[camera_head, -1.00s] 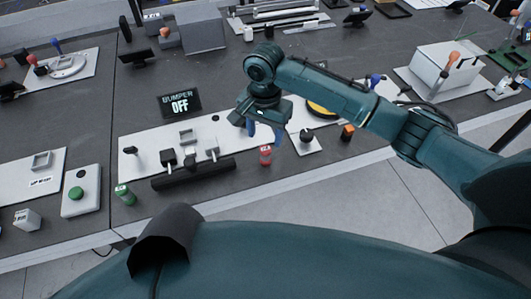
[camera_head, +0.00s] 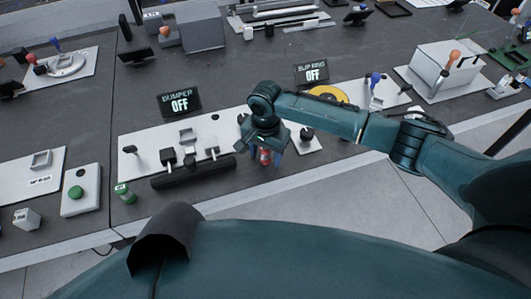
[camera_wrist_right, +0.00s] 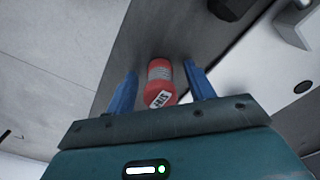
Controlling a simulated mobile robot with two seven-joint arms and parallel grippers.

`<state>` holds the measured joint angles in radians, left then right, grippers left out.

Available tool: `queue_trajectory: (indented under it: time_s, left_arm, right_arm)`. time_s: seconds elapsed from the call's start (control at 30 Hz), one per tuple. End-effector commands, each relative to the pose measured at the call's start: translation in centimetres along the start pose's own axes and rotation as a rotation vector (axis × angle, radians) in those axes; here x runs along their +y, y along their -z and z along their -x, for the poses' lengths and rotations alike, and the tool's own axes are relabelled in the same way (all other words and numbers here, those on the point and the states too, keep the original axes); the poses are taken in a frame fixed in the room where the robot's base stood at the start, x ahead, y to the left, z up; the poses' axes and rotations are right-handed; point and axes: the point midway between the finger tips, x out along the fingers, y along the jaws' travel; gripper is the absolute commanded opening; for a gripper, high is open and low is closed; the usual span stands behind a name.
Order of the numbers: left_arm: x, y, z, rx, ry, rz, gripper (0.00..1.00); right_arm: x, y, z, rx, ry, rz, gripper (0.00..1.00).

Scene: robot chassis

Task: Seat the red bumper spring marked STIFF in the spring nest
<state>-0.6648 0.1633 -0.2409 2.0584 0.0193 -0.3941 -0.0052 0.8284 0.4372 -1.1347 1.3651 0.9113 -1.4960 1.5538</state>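The red bumper spring (camera_head: 265,157) stands near the table's front edge, right of the black bar. In the right wrist view, the red spring (camera_wrist_right: 160,82) shows a white label that seems to read STIFF. My right gripper (camera_head: 265,153) is above it with its blue fingers (camera_wrist_right: 160,70) open on either side of the spring. Gaps show between the fingers and the spring. The white bumper plate (camera_head: 135,165) lies to the left and carries a square fitting (camera_head: 187,135) and black posts. I cannot tell which part is the spring nest. My left gripper is not in view.
A green spring (camera_head: 125,194) stands left of the black bar (camera_head: 200,173). A white plate with a dark knob (camera_head: 306,135) lies close to the right of my gripper.

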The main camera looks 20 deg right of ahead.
Motion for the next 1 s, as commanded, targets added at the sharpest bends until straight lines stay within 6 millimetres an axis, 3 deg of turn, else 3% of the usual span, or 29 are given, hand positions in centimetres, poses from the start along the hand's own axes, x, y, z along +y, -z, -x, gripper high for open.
queue_trajectory:
  time_s: [0.6, 0.87, 1.0]
  left_arm:
    - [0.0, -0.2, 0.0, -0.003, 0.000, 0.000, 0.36]
    - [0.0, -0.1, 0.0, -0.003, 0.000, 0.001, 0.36]
    - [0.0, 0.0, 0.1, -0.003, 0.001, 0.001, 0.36]
  right_arm:
    - [0.0, 0.0, 0.1, 0.000, 0.000, 0.000, 0.05]
    - [0.0, 0.0, 0.4, 0.000, 0.001, 0.001, 0.05]
    - [-0.1, 0.0, 2.4, 0.000, 0.003, 0.001, 0.05]
